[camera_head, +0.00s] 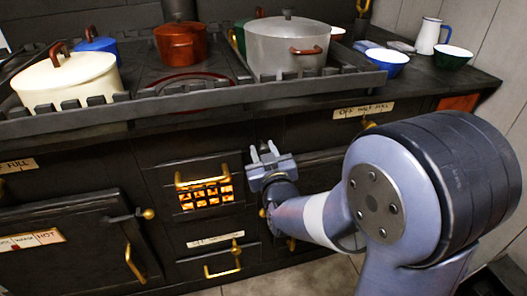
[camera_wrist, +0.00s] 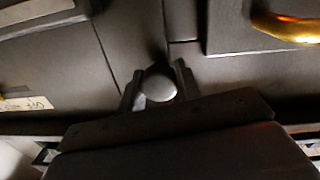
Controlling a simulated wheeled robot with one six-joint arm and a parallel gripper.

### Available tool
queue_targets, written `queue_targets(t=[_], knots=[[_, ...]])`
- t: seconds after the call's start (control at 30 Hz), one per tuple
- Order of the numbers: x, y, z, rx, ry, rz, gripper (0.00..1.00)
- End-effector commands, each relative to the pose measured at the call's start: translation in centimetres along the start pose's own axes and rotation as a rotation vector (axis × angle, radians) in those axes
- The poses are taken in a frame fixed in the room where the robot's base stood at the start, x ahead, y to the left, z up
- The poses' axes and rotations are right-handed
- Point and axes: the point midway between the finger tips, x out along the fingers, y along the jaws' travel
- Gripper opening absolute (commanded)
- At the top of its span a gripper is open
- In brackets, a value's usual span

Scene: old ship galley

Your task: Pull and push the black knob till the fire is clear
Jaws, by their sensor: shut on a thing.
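A round knob (camera_wrist: 158,86), grey and shiny on its end in this light, sits between the two fingers of my gripper (camera_wrist: 159,84) in the wrist view. My gripper also shows in the head view (camera_head: 264,152), at the stove front just right of the fire grate. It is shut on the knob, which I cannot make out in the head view. The fire (camera_head: 205,194) glows bright orange and yellow behind a dark grid. A brass handle (camera_head: 203,180) crosses the grate's top.
The black stove top carries a cream pot (camera_head: 68,80), a red pot (camera_head: 180,43) and a grey pot (camera_head: 287,45) behind a raised rail. An oven door (camera_head: 70,240) is left of the grate. A brass-handled drawer (camera_head: 222,268) is below. Bowls and a jug stand at right.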

Motion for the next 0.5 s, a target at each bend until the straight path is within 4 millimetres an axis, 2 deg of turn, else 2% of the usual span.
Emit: queue_targets(t=[0.4, 0.5], knots=[[-5.4, 0.2, 0.1, 0.0, 0.002, 0.0, 0.0], [-6.2, 0.2, 0.1, 0.0, 0.002, 0.0, 0.0]])
